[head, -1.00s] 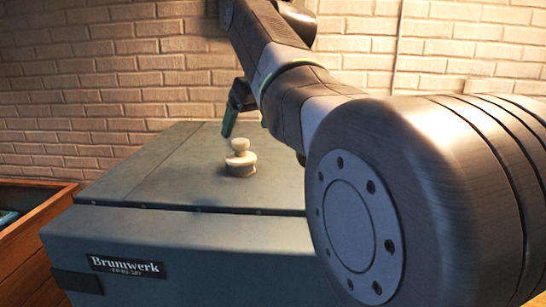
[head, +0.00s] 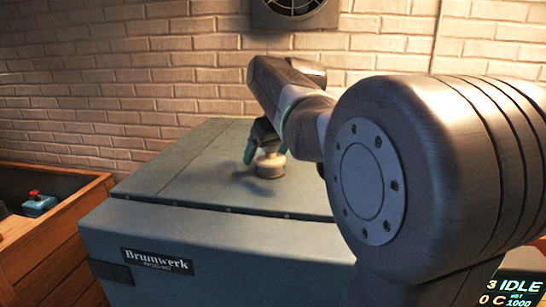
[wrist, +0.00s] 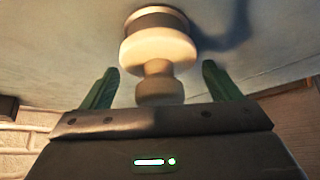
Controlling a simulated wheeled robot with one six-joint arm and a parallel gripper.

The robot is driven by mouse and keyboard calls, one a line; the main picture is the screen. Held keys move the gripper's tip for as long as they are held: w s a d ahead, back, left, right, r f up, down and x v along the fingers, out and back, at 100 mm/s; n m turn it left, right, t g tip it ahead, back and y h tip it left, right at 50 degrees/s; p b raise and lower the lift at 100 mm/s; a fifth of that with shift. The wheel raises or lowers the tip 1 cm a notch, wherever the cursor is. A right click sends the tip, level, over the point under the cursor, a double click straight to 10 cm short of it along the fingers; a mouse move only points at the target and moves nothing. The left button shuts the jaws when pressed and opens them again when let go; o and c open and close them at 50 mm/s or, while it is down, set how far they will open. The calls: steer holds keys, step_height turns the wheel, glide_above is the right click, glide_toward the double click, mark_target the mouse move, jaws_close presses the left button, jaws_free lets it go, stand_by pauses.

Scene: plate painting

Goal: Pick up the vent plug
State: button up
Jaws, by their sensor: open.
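The vent plug (head: 270,168) is a cream, stepped knob with a wide base, standing on the grey-blue lid of the Brumwerk box (head: 165,262). In the wrist view the vent plug (wrist: 157,50) appears with its narrow knob end between the two green fingers. My gripper (head: 262,160) is at the plug from above, and its fingers partly hide the knob in the head view. In the wrist view my gripper (wrist: 160,88) is open, with a gap visible between each finger and the plug.
A wooden crate (head: 75,215) stands at the left with a blue box with a red button (head: 38,203) inside. A brick wall (head: 100,90) with a vent fan (head: 295,10) is behind. The lid left of the plug is clear. A small display (head: 515,290) shows at lower right.

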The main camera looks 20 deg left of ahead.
steer(key=c, duration=1.1)
steer(key=shift+r, duration=0.15)
steer(key=shift+c, duration=0.2)
